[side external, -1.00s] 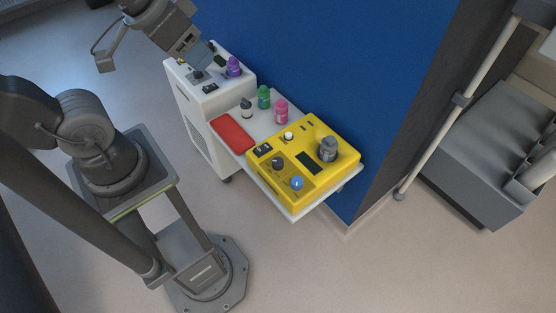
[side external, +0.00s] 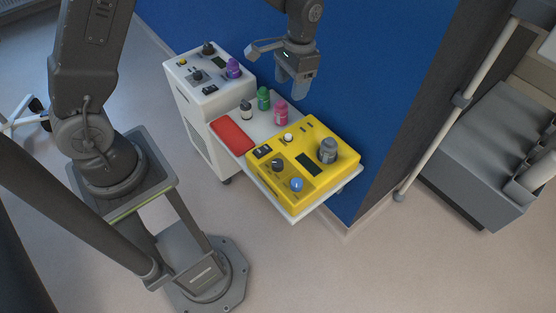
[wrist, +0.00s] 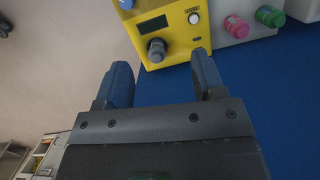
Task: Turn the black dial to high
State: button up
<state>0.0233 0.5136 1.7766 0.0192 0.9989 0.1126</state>
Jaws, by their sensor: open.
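A black dial (side external: 277,163) sits on the near left part of a yellow unit (side external: 314,178), beside a blue dial (side external: 296,184). Another black knob (side external: 208,47) stands on the white cabinet (side external: 206,104) at the back left, with a second dark knob (side external: 197,76) near it. I cannot read any dial's setting.
A red pad (side external: 232,135) lies left. A blue wall (side external: 370,80) rises behind.

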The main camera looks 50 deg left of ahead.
aim_at(277, 163)
jog(key=s+f+g, duration=0.1)
jog(key=f, duration=0.8)
jog(key=s+f+g, duration=0.1)
jog(key=f, duration=0.8)
jog(key=s+f, duration=0.1)
jog(key=f, duration=0.9)
jog(key=shift+s+m+g, duration=0.4)
jog(key=c, duration=0.9)
